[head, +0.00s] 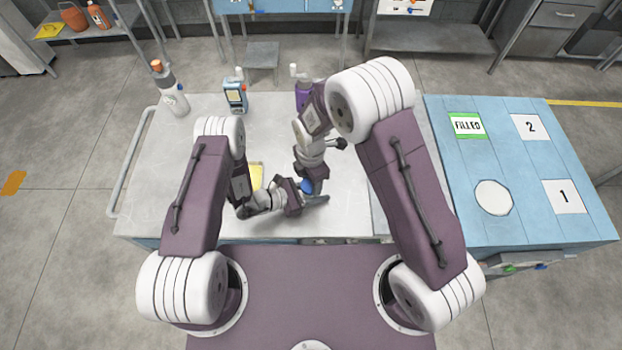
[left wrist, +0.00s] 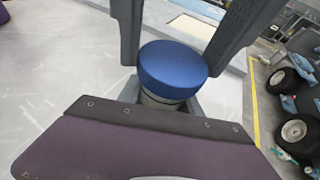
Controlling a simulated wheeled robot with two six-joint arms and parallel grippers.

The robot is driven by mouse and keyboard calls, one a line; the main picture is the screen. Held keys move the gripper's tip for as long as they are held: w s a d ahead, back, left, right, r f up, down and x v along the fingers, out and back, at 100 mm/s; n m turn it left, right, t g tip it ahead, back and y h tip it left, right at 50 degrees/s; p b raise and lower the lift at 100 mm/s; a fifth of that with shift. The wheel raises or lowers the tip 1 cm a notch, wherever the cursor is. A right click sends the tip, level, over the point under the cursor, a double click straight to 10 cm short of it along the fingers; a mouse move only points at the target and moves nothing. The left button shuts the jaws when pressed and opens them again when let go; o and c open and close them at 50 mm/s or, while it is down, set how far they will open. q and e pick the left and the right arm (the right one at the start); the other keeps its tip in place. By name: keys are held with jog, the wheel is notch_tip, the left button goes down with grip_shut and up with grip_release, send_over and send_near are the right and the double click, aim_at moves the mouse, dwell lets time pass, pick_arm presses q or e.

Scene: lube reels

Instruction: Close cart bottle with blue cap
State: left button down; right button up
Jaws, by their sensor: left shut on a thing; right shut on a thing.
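The blue cap (head: 307,187) shows between my two grippers over the cart. In the left wrist view the cap (left wrist: 173,70) sits level over a grey bottle neck (left wrist: 160,104); whether it is fully seated cannot be told. My right gripper (left wrist: 172,62) comes from above, its dark fingers on either side of the cap, shut on it. My left gripper (head: 314,199) lies low and points right, shut on the bottle under the cap. Most of the bottle is hidden by the grippers and the cap.
A white bottle with an orange cap (head: 172,95), a blue-grey container (head: 236,97) and a purple bottle (head: 303,95) stand on the cart's (head: 200,130) far side. A yellow item (head: 256,175) lies by my left gripper. A blue table (head: 520,190) with marked squares stands right.

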jog(key=m, duration=0.6)
jog(key=shift+s, duration=0.1)
jog(key=m, duration=0.4)
jog(key=o, duration=1.4)
jog(key=shift+s+r, duration=0.1)
jog(key=shift+r, duration=2.1)
jog(key=shift+o, duration=0.6)
